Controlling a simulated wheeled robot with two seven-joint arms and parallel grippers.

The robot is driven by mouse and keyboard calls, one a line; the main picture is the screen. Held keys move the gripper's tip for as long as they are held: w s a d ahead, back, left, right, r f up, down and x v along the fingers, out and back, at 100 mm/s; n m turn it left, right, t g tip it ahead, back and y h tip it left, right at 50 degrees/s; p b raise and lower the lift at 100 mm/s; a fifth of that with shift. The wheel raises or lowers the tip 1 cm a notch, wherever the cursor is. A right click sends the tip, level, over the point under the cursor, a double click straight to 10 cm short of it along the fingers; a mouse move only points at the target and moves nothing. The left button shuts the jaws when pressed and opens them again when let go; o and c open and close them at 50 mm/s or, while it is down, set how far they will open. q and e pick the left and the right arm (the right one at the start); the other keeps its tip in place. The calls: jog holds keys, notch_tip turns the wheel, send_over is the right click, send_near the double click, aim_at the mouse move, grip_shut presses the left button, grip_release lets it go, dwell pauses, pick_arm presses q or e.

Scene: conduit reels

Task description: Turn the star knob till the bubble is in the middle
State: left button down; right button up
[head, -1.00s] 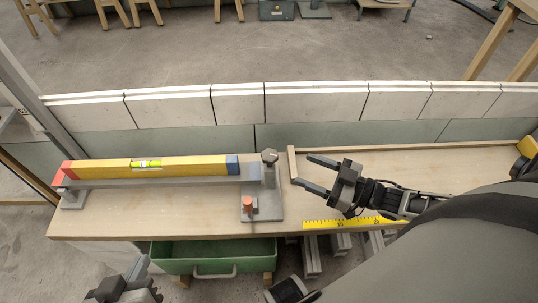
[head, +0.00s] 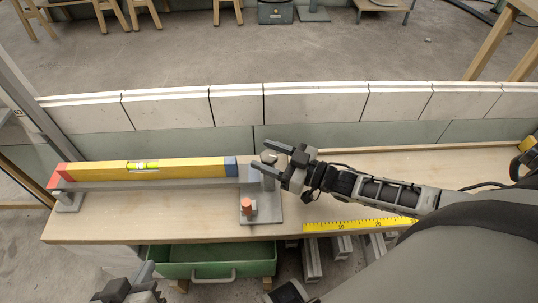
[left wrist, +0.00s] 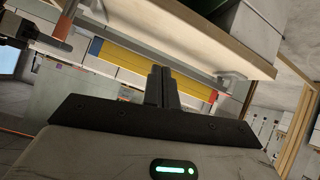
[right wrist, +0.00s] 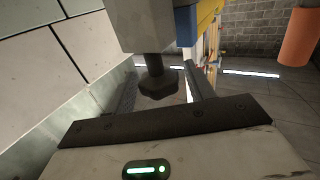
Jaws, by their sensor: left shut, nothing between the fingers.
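The yellow spirit level (head: 190,167) lies on a grey bar at the left of the bench, with a red left end and a blue right end. Its green vial (head: 143,167) is too small to tell exactly where the bubble sits. The dark star knob (head: 269,157) is at the bar's right end; it also shows in the right wrist view (right wrist: 160,85). My right gripper (head: 262,154) is open, with its fingers on either side of the knob; contact is not clear. My left gripper (head: 150,277) is shut and empty, low in front of the bench.
An orange-topped peg (head: 247,206) stands on the grey base plate just in front of the knob. A yellow ruler (head: 350,225) lies along the bench's front edge. A green drawer-like bin (head: 205,262) is below. A low wall (head: 310,103) runs behind the bench.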

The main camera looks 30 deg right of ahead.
jog(key=c, duration=0.7)
jog(key=shift+r, duration=0.1)
jog(key=m+t+h+p, duration=0.1)
jog(key=m+h+p, duration=0.1)
jog(key=h+p, duration=0.1)
jog(key=m+t+h+p, duration=0.2)
jog(key=m+h, duration=0.1)
jog(key=h, duration=0.1)
jog(key=shift+h+p, duration=0.3)
jog(key=shift+p, duration=0.1)
jog(key=shift+m+h, duration=0.4)
jog(key=shift+h, duration=0.1)
jog(key=shift+m+h+p, duration=0.35)
jog(key=shift+m+h, duration=0.25)
jog(key=shift+h, duration=0.3)
pick_arm(q)
notch_tip(320, 180, up, 9)
jog(key=a+t, duration=0.1)
jog(key=a, duration=0.1)
jog(key=shift+s+r+t+y, duration=0.2)
jog(key=shift+s+t+y, duration=0.1)
jog(key=shift+s, duration=0.15)
jog(key=shift+w+r, duration=0.15)
jog(key=shift+w, duration=0.05)
pick_arm(e)
jog(key=shift+h, duration=0.3)
